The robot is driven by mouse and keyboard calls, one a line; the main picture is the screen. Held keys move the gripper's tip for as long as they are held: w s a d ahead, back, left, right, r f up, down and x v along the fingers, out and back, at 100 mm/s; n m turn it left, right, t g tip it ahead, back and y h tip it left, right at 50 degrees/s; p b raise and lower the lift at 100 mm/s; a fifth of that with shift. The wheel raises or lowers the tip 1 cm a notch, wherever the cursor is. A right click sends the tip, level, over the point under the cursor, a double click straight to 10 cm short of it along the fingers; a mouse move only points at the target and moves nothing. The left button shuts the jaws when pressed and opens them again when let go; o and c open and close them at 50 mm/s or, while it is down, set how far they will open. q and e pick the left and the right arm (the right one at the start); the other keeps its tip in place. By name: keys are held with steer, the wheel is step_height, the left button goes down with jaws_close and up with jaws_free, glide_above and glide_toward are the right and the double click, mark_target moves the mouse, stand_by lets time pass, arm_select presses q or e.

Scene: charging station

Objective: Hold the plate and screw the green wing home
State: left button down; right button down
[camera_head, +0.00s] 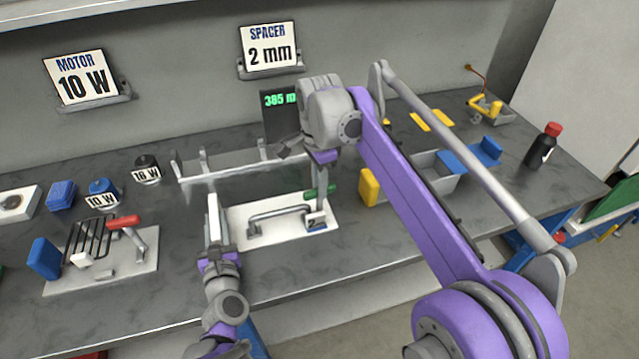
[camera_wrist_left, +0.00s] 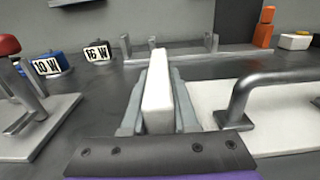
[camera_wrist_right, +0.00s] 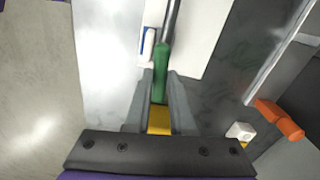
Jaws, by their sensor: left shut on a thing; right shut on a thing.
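A white plate (camera_head: 270,212) lies on the bench, with a grey bent bar (camera_head: 275,214) across it. The green wing (camera_head: 325,191) is at the plate's right end; it also shows in the right wrist view (camera_wrist_right: 161,70). My right gripper (camera_head: 319,188) reaches down from above and is shut on the green wing. My left gripper (camera_head: 217,205) is at the plate's left end, shut on a white upright block (camera_wrist_left: 157,100) beside the plate. How this block joins the plate is hidden.
A fixture with a red handle (camera_head: 123,222) stands left, near motors (camera_head: 103,191). A grey rail (camera_head: 240,168) lies behind the plate. A yellow block (camera_head: 368,187) and tray (camera_head: 436,177) stand right. A display (camera_head: 280,105) is at the back. Bare bench lies in front.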

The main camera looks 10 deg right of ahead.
steer(key=shift+m, duration=0.6)
steer(key=c, duration=0.8)
jaws_free()
steer(key=shift+o, duration=0.2)
step_height(320, 180, up, 12)
arm_select(q)
steer(key=c, duration=0.6)
jaws_free()
